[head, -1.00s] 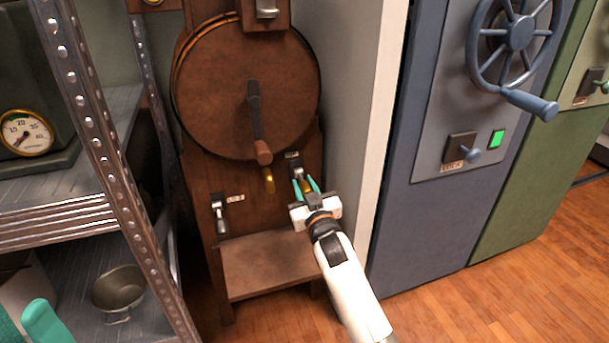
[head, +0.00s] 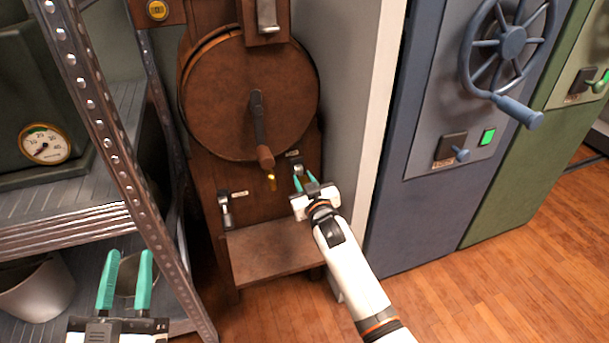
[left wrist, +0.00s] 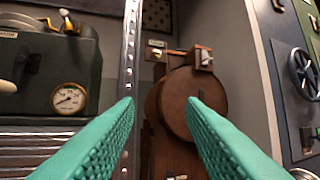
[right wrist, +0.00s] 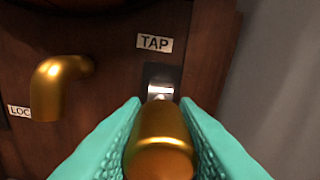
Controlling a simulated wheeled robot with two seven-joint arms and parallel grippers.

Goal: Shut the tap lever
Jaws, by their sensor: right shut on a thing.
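The tap lever (right wrist: 160,148) has a brass handle below a small metal plate under the "TAP" label (right wrist: 155,43), on the brown wooden drum machine (head: 248,95). In the right wrist view it points toward the camera. My right gripper (head: 304,181) is shut on the handle, one teal finger on each side. In the head view the fingers mostly hide the handle. A brass spout (right wrist: 57,85) curves down left of it; it also shows below the crank in the head view (head: 271,182). My left gripper (head: 127,258) is open and empty in front of the shelf.
A metal shelf (head: 100,120) stands left, with a dial gauge (head: 45,144) and a bucket (head: 38,288). Another lever (head: 226,211) is left of the spout. The wooden ledge (head: 275,247) is bare. A pale wall (head: 360,100) and a blue cabinet (head: 420,190) stand right.

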